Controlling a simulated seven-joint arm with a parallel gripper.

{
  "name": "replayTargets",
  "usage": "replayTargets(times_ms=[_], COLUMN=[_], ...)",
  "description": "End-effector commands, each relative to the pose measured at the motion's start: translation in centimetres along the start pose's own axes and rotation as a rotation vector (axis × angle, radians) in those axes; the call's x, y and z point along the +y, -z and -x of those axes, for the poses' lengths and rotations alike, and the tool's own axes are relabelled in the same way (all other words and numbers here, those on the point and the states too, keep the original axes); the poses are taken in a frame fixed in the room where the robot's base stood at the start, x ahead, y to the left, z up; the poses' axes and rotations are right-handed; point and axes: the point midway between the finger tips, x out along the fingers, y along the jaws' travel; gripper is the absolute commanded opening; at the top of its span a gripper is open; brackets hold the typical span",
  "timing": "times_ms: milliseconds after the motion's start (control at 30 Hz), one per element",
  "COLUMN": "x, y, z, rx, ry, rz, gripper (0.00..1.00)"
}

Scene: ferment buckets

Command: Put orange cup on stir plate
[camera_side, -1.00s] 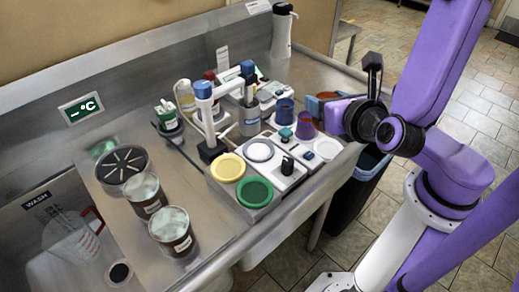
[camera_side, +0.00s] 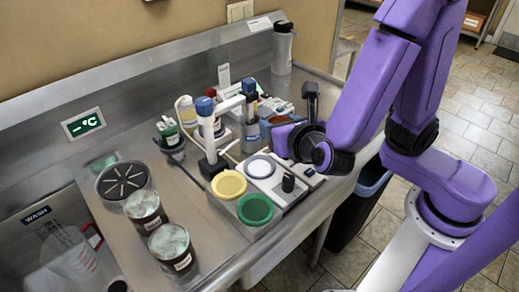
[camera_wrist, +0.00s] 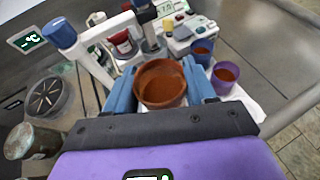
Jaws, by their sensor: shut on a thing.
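The orange cup (camera_wrist: 160,68) is held upright between the two blue fingers of my gripper (camera_wrist: 162,88) in the wrist view; its inside is brownish orange. In the side view, only part of the orange cup (camera_side: 281,120) shows beside my gripper (camera_side: 277,130), and the arm covers the rest. The stir plate (camera_side: 260,167) appears to be the white box with a pale round top and a black knob; my gripper is above and behind it. A yellow disc (camera_side: 229,184) and a green disc (camera_side: 255,209) lie on neighbouring units.
A blue cup (camera_wrist: 203,46) and a purple cup (camera_wrist: 226,71) stand to the right of my fingers. A tall blue-capped stand (camera_side: 207,125) rises left of the gripper. Several bottles and devices crowd the back. Two dark jars (camera_side: 172,246) stand at front left.

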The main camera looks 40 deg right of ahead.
Motion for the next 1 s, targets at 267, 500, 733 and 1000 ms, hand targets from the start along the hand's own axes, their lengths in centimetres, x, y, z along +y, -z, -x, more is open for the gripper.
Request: replayTargets(times_ms=[267, 500, 733, 1000], x=[1.8, 2.9, 3.4, 3.4], y=[2.3, 3.5, 4.5, 6.7], z=[-3.0, -4.5, -5.5, -6.4], rx=[-0.001, -0.001, -0.001, 0.0], ry=[0.004, 0.002, 0.003, 0.001], rz=[0.004, 0.0, 0.004, 0.002], gripper=[0.24, 0.24, 0.24, 0.24])
